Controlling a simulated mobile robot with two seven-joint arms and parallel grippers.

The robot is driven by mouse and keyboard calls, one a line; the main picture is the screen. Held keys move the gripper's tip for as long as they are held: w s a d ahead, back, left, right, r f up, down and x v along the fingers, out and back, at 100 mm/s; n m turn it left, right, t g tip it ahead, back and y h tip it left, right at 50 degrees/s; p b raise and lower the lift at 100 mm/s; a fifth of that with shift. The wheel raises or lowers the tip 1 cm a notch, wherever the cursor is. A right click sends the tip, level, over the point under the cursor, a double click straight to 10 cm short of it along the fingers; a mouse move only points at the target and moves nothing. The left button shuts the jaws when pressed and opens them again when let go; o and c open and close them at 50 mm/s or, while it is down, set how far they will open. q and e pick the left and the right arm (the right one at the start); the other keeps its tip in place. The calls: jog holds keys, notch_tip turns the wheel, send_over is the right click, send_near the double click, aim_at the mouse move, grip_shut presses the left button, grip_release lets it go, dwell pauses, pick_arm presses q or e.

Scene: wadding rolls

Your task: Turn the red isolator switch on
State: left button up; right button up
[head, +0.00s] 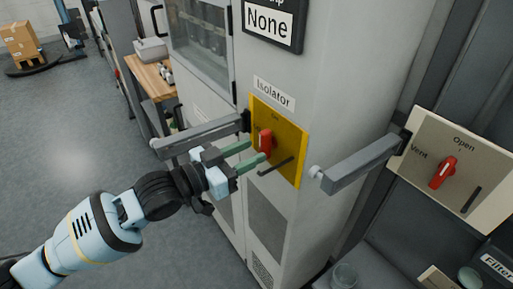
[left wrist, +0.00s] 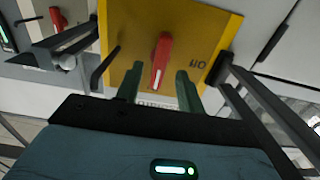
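The red isolator handle (head: 265,140) is on a yellow plate (head: 290,131) on the grey cabinet, under the "Isolator" label (head: 273,93). In the left wrist view the handle (left wrist: 162,58) stands upright in the picture, its white mark pointing down toward the upside-down label. "Off" is printed to its right there; small faint lettering is at the plate's top in the head view. My left gripper (head: 257,151) is open at the plate. Its green fingers (left wrist: 158,76) are on either side of the handle's marked end, with gaps visible. My right gripper is not in view.
Grey bars stick out left (head: 205,134) and right (head: 360,165) of the plate. A dark rod (head: 276,166) is low on the plate. Another red handle (head: 442,172) is on a "Vent/Open" panel at right. A wooden bench (head: 153,80) stands behind left.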

pick_arm(q)
jog(key=shift+v, duration=2.45)
jog(key=s+a+f+n+t+y, duration=0.1)
jog(key=s+a+f+n+y, duration=0.1)
jog(key=f, duration=0.5)
jog(key=s+a+f+n+y, duration=0.1)
jog(key=s+f+n+y, duration=0.15)
jog(key=f, duration=0.45)
jog(key=s+a+f+n+t+y, duration=0.1)
jog(key=s+a+f+n+y, duration=0.1)
jog(key=f, duration=0.6)
jog(key=s+a+f+n+g+y, duration=0.1)
jog(key=s+a+f+y, duration=0.2)
jog(key=s+f, duration=0.5)
jog(key=s+a+f+n+g+y, duration=0.1)
jog(key=s+a+f+g+y, duration=0.1)
jog(key=s+a+f, duration=0.4)
jog(key=s+f+y, duration=0.1)
jog(key=s+f, duration=0.1)
jog(key=s, duration=0.1)
jog(key=shift+s, duration=0.3)
jog(key=shift+w+d, duration=0.1)
